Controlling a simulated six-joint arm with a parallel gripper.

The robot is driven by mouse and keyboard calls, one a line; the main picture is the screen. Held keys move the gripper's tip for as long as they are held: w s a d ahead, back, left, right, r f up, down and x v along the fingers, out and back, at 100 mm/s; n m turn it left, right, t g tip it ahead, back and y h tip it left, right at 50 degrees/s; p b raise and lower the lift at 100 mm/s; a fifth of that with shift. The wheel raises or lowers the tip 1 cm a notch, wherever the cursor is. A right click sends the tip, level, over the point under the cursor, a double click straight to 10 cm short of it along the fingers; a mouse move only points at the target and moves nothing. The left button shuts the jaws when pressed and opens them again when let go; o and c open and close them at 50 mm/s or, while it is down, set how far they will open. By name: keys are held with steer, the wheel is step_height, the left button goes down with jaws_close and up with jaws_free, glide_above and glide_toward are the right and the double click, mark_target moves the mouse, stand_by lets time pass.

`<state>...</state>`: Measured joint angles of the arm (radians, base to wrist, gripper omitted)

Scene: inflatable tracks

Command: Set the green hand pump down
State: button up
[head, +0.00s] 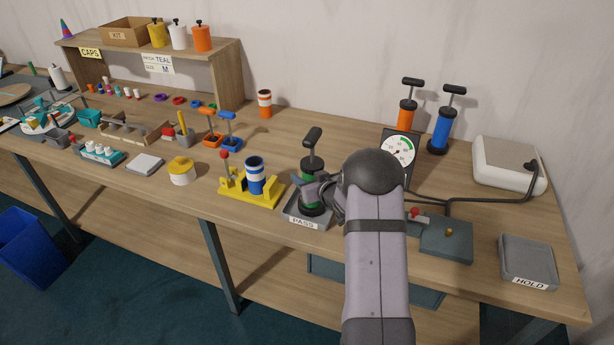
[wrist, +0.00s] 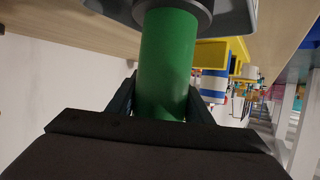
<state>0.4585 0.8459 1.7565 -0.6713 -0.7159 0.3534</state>
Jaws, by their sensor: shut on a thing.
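The green hand pump (head: 312,168) is upright with its black T-handle on top. It stands in or just over the grey tray marked PASS (head: 297,220); I cannot tell for certain whether its base touches the tray floor. My gripper (head: 326,193) is shut on the green body from the right side. In the wrist view the green barrel of the pump (wrist: 167,65) lies between my two fingers (wrist: 164,101). In that view, the pump's grey base and part of the tray show at the top edge.
A yellow fixture (head: 235,187) with a blue-and-white striped cylinder (head: 255,176) stands close left of the tray. A pressure gauge (head: 399,150), an orange pump (head: 406,116) and a blue pump (head: 441,134) stand behind right. A HOLD tray (head: 527,258) sits empty at far right.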

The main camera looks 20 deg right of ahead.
stand_by(0.3)
steer(key=shift+f, duration=0.1)
steer(key=o, duration=1.4)
steer(key=shift+f, duration=0.1)
steer(key=shift+s+r, duration=0.1)
steer(key=shift+r, duration=0.1)
steer(key=b+v, duration=0.2)
steer(key=v, duration=1)
steer(key=shift+f, duration=0.1)
